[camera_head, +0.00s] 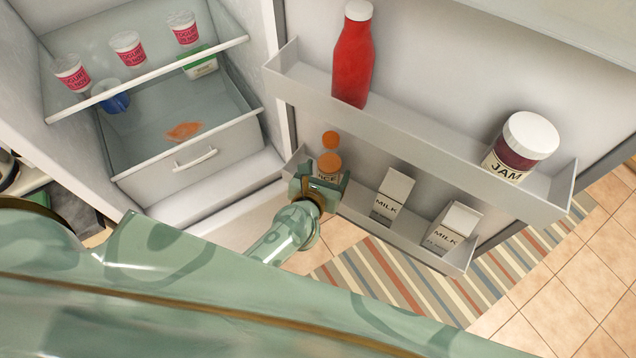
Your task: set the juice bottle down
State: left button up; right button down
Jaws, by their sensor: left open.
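The juice bottle (329,162), orange with an orange cap and a partly covered label, stands at the left end of the lower door shelf (360,212) of the open fridge. My left gripper (322,183) is open at the bottle, in front of its lower part, with its fingers to either side. The bottle's base is hidden behind the gripper and the shelf front, so I cannot tell whether the fingers touch it. My right gripper is not in view.
Two milk cartons (393,193) stand to the right on the same shelf. A red bottle (353,60) and a jam jar (520,146) stand on the upper door shelf (430,140). Yogurt cups (128,49) sit inside the fridge. A striped rug (395,280) lies below the door.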

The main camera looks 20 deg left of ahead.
pick_arm(q)
jog(key=v, duration=0.9)
jog(key=shift+s+r, duration=0.2)
jog(key=shift+s, duration=0.15)
jog(key=s+a+f+m+g+h, duration=0.15)
jog(key=s+f+m, duration=0.35)
jog(key=f+m, duration=0.65)
jog(key=s+a+f+m+g+h, duration=0.1)
jog(key=s+a+f+m+g, duration=0.2)
jog(key=f+m, duration=0.8)
jog(key=s+a+f+m+g, duration=0.2)
jog(key=s+f+m, duration=0.1)
jog(key=s+m, duration=0.2)
jog(key=s+a+f+m+g+y, duration=0.1)
jog(key=s+a+f+m+g, duration=0.2)
jog(key=s+m, duration=0.3)
jog(key=s+a+f+m+g+y, duration=0.1)
jog(key=s+f+m, duration=0.4)
jog(key=s, duration=0.6)
jog(key=shift+s+a+m+g, duration=0.35)
jog(key=shift+a+m+g, duration=0.3)
jog(key=shift+a+g, duration=0.2)
